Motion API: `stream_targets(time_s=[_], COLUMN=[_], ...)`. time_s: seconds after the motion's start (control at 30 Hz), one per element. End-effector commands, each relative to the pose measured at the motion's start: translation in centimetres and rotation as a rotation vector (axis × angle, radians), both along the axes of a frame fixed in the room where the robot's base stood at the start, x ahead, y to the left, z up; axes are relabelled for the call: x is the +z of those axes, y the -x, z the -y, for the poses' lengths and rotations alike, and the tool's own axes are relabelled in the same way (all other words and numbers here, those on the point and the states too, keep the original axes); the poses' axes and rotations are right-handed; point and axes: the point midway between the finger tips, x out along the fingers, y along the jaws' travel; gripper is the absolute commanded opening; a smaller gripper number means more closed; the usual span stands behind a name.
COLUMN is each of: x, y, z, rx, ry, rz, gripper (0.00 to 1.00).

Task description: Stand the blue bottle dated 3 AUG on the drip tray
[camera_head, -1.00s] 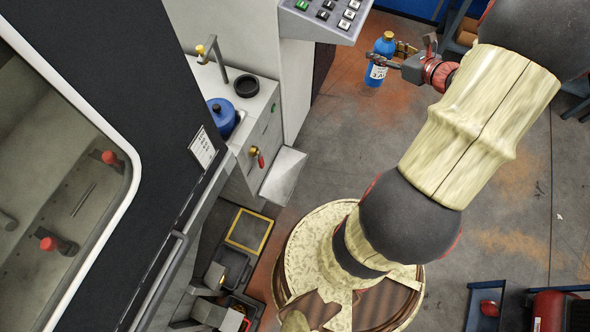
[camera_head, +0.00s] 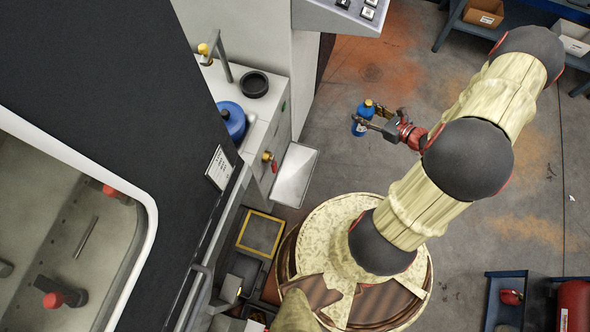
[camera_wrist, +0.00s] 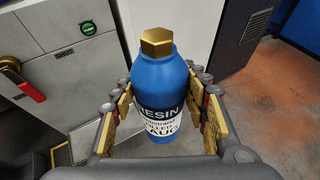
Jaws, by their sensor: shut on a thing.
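The blue bottle (camera_head: 361,125) has a gold cap and stays upright between the fingers of my gripper (camera_head: 372,116). In the wrist view the bottle (camera_wrist: 158,88) fills the middle. Its label reads RESIN and AUG; the day number is not legible. My gripper (camera_wrist: 160,110) is shut on the bottle's sides, with gold finger pads on both sides. A flat grey metal tray (camera_head: 295,176), which looks like the drip tray, sticks out from the bench beside a brass tap with a red handle (camera_head: 268,158). The bottle is up and right of this tray in the head view, apart from it.
The bench (camera_head: 268,118) carries a blue container (camera_head: 232,119) and a black round dish (camera_head: 255,84). A yellow-edged square tray (camera_head: 260,233) lies low beside the bench. A control panel (camera_head: 343,12) juts out above. Open floor lies right of the bottle.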

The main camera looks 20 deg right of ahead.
Motion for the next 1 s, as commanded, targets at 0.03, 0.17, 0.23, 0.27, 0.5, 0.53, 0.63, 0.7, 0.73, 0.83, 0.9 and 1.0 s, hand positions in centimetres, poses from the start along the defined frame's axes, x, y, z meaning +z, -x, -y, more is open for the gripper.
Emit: stream_targets(time_s=[0.03, 0.17, 0.23, 0.27, 0.5, 0.53, 0.63, 0.7, 0.73, 0.83, 0.9, 1.0], x=[-1.8, -5.8, -7.8, -8.6, -13.7, -14.1, -15.1, -15.6, -15.7, -16.2, -16.6, -17.4], y=[0.4, 1.6, 2.5, 2.9, 6.2, 6.6, 7.7, 8.1, 8.2, 8.0, 7.4, 5.8], z=[-1.7, -5.8, -8.1, -9.1, -16.0, -16.7, -18.5, -19.2, -19.4, -19.9, -20.1, -20.5], rx=[0.024, 0.085, 0.116, 0.13, 0.219, 0.228, 0.25, 0.26, 0.262, 0.269, 0.271, 0.274], ry=[-0.009, -0.011, -0.013, -0.014, -0.014, -0.015, -0.014, -0.013, -0.012, -0.011, -0.01, -0.009], rz=[-0.003, 0.001, 0.004, 0.005, 0.018, 0.02, 0.024, 0.027, 0.027, 0.03, 0.031, 0.031], gripper=[0.0, 0.0, 0.0, 0.0, 0.0, 0.0, 0.0, 0.0, 0.0, 0.0, 0.0, 0.0])
